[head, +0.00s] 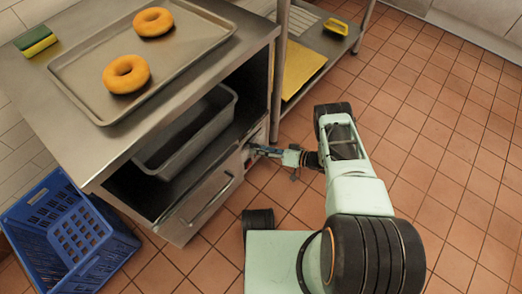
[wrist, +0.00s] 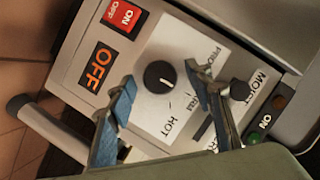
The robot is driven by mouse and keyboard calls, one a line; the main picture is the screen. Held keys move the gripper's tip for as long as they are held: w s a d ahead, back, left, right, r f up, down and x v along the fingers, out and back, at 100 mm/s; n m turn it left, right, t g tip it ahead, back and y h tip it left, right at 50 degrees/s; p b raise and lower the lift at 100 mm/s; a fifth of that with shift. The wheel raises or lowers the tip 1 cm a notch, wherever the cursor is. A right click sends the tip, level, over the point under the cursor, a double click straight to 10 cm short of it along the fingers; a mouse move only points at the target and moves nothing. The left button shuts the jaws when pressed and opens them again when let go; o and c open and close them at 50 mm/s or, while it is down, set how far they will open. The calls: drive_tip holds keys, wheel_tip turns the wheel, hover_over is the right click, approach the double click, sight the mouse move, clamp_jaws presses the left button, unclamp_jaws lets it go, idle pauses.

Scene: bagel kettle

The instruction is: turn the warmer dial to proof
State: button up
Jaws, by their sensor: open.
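The warmer dial (wrist: 160,77) is a round black knob on a pale panel (wrist: 75,72) in the wrist view. Its small white mark seems to point to the lower right, roughly toward the partly hidden WARM label. HOT is printed below it, and PROOF to its right is partly covered by a finger. My gripper (wrist: 160,80) is open, with one blue finger on each side of the dial; contact cannot be told. In the head view my gripper (head: 254,151) reaches the panel at the cabinet's right end, and the dial is hidden.
A red ON/OFF switch (wrist: 124,18), an orange OFF display (wrist: 98,65), a second black knob (wrist: 240,90) by MOIST and a green button (wrist: 265,122) surround the dial. A drawer handle (head: 207,199) juts out nearby. A blue crate (head: 75,240) stands left; floor is clear right.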

drive_tip(key=c, duration=1.1)
drive_tip(key=shift+c, duration=0.2)
drive_tip(key=n+t+h+p, duration=0.1)
drive_tip(key=n, duration=0.1)
drive_tip(key=n+t+h+p, duration=0.1)
drive_tip(key=n, duration=0.1)
drive_tip(key=n+t+h+p, duration=0.1)
drive_tip(key=n, duration=0.1)
drive_tip(key=shift+s+a+r+n, duration=0.1)
drive_tip(key=shift+s+a+n, duration=0.1)
drive_tip(key=shift+s+n, duration=0.15)
drive_tip(key=o, duration=1.1)
drive_tip(key=shift+w, duration=0.1)
